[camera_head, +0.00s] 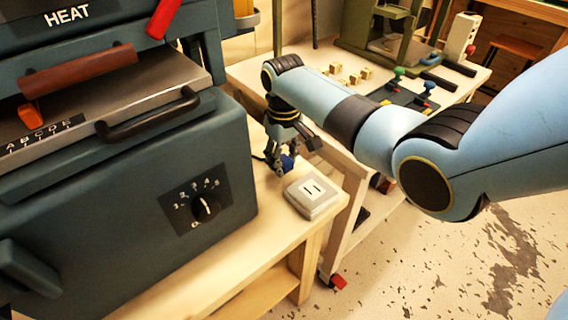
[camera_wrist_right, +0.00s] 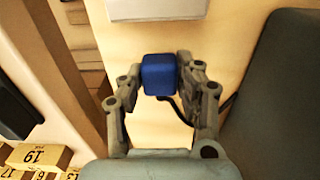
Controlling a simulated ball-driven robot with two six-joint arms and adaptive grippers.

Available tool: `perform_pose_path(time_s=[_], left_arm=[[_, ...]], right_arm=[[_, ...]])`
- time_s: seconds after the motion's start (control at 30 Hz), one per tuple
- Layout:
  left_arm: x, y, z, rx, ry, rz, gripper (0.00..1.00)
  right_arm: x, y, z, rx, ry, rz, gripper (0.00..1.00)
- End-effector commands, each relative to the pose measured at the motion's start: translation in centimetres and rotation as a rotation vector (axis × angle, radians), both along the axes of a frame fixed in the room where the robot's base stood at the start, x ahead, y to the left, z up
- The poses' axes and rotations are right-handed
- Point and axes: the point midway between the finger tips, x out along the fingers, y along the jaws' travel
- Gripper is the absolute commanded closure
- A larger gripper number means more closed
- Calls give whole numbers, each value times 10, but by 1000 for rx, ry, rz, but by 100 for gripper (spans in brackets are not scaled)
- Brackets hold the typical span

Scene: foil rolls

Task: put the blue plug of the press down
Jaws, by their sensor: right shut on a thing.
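The blue plug (camera_head: 287,162) is between the fingers of my right gripper (camera_head: 279,155), beside the press (camera_head: 110,150) and above the wooden bench top (camera_head: 246,265). In the right wrist view the blue plug (camera_wrist_right: 160,74) sits between the fingertips of the right gripper (camera_wrist_right: 161,78), which is shut on it. A dark cord runs from the plug toward the press. I cannot tell whether the plug touches the bench. My left gripper is not in view.
The press has a dial (camera_head: 205,207) and a dark handle (camera_head: 150,118) on its front. Behind stands a second table (camera_head: 330,62) with small wooden blocks (camera_head: 352,76) and a green machine (camera_head: 385,40). The bench's right edge is close to the socket plate.

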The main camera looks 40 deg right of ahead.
Motion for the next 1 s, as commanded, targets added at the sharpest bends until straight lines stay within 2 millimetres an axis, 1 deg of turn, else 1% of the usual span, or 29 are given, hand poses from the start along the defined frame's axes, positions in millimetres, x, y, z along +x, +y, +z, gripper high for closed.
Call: perform_pose_path(time_s=[0.03,0.1,0.37,0.77,0.8,0.97,1.0], left_arm=[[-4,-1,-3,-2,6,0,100],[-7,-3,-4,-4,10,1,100],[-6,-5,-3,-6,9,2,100],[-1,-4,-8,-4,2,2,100],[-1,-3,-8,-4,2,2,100],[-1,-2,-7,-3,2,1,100],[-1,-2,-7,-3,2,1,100]], right_arm=[[0,0,-7,0,1,0,100],[1,0,-10,0,-2,0,100],[0,0,-11,0,-2,0,100],[0,0,-23,0,-2,0,100],[0,0,-23,0,-2,0,65],[0,0,-22,0,-2,0,44],[0,0,-22,0,-2,0,43]])
